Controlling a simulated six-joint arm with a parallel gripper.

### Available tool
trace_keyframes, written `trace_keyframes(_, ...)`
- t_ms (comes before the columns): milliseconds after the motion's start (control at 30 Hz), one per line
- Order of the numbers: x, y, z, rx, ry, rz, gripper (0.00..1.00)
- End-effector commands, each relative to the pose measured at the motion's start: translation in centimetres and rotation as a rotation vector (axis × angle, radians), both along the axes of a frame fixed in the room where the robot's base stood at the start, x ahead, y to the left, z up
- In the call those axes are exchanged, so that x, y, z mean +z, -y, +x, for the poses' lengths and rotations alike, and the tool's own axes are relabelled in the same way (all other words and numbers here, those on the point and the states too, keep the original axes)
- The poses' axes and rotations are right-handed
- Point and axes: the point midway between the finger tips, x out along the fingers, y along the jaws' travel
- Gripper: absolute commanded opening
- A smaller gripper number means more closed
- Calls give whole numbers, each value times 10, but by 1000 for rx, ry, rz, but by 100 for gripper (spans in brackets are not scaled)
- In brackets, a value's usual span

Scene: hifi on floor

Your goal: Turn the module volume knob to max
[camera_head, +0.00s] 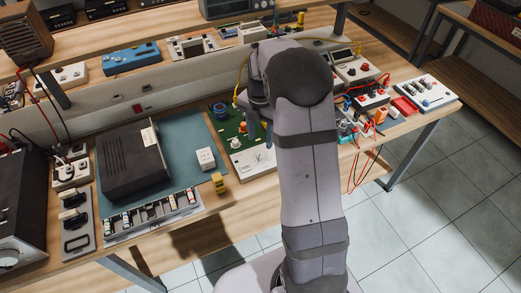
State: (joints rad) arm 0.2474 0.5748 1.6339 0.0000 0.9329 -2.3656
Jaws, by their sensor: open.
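A green circuit-board module (228,128) lies on the workbench, left of my arm. It carries a blue round part (219,109) near its far left, a small pale round knob-like part (236,142) and a white panel (255,161) at its near end. I cannot tell which part is the volume knob, nor its setting. My gripper (259,132) is open and empty-looking, pointing down over the right side of this module. My arm hides the module's right side and the bench behind it. Whether the fingers touch anything is unclear.
A black box (133,163) and a white cube (205,158) sit on a blue-grey mat (185,130) to the left. A yellow part (219,183) stands by the front edge. Wired modules (372,98) crowd the right. A raised shelf (150,82) runs behind.

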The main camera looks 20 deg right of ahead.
Motion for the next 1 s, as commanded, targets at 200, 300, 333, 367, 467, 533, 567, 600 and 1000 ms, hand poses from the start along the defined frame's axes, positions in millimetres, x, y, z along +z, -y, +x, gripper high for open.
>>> trace_keyframes(200, 0, 0, 0, 46, 0, 0, 43)
trace_keyframes(300, -3, 0, 0, 45, -1, 0, 43)
trace_keyframes(333, -5, 0, -1, 44, -3, 1, 43)
trace_keyframes(367, -7, 0, -1, 44, -3, 1, 43)
trace_keyframes(467, -16, 0, -1, 44, -4, 1, 43)
trace_keyframes(533, -25, 0, -2, 43, -5, 1, 43)
trace_keyframes(567, -29, 0, -1, 43, -5, 1, 43)
trace_keyframes(600, -34, 0, -1, 43, -5, 1, 43)
trace_keyframes(1000, -71, 0, 0, 42, 0, 0, 43)
